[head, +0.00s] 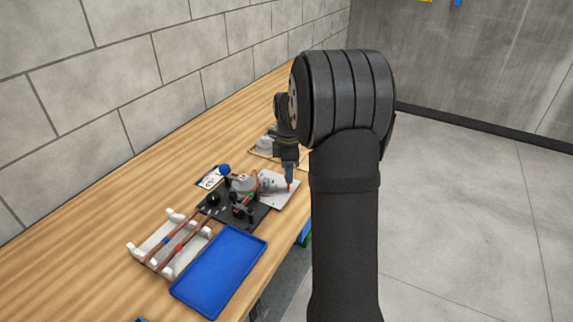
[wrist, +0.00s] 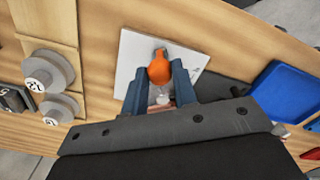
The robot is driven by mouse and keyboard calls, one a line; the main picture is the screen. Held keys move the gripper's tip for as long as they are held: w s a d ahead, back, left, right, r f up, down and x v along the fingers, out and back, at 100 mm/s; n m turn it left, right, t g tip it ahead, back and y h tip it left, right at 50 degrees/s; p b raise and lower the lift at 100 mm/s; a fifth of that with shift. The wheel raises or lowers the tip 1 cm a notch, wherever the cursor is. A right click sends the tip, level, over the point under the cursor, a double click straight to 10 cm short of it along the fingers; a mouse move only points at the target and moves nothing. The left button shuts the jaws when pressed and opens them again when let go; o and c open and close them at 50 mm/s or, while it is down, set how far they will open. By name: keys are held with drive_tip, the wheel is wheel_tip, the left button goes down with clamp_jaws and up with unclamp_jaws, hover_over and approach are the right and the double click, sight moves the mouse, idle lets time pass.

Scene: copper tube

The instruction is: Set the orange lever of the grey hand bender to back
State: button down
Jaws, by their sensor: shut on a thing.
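The orange lever's grip (wrist: 160,70) shows between the two blue fingers of my gripper (wrist: 158,80) in the wrist view. The fingers are closed on it, over a white plate. In the head view my gripper (head: 289,176) points down at the wall-side bench, with a small orange tip (head: 289,185) showing below it. The grey hand bender (head: 243,184) stands just left of my gripper, on a black base plate (head: 252,215). The lever's arm and its joint with the bender are mostly hidden, so its exact angle cannot be told.
A white rack (head: 150,252) holding copper tubes and a blue tray (head: 220,270) lie nearer on the bench. A white plate (head: 287,197) lies under my gripper. Grey labelled cylinders (wrist: 48,70) sit on a wooden board at the wrist view's left. A brick wall borders the bench.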

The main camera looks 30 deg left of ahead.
drive_tip(key=shift+s+d+m, duration=0.35)
drive_tip(key=shift+s+m, duration=0.4)
drive_tip(key=shift+s, duration=0.05)
drive_tip(key=shift+s+d+m, duration=0.35)
drive_tip(key=shift+s+m, duration=0.4)
drive_tip(key=shift+s, duration=0.05)
drive_tip(key=c, duration=1.1)
unclamp_jaws()
drive_tip(key=shift+s, duration=0.1)
drive_tip(key=shift+c, duration=0.2)
wheel_tip(320, 180, up, 18)
drive_tip(key=shift+f, duration=0.25)
wheel_tip(320, 180, down, 18)
drive_tip(key=shift+r, duration=0.25)
